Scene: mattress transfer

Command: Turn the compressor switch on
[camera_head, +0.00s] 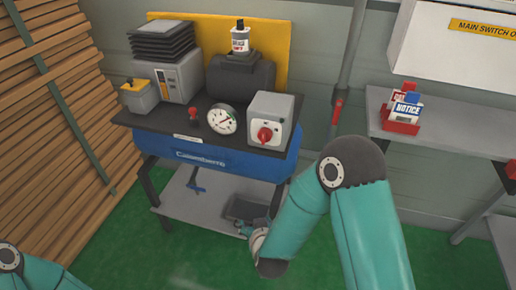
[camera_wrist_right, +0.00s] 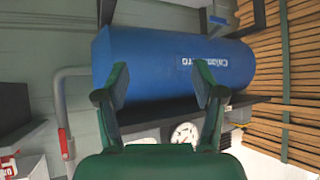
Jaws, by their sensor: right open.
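The compressor has a blue tank (camera_head: 225,160) under a black top plate. A grey switch box (camera_head: 270,108) stands at the right end of the plate, with a red rotary switch (camera_head: 266,135) on its front. My right arm reaches in from the right, bent down in front of the lower shelf, below the switch. In the right wrist view my right gripper (camera_wrist_right: 160,67) has its two green fingers spread, with nothing between them, and the blue tank (camera_wrist_right: 160,62) behind. The red switch cannot be made out there. My left gripper is out of view; only part of that arm shows.
A round gauge (camera_head: 223,119) and a small red knob (camera_head: 193,117) sit left of the switch box. A grey shelf (camera_head: 440,140) holds notice-labelled items (camera_head: 403,110) at right. Wooden slats (camera_head: 45,130) stand at left. Green floor is open in front.

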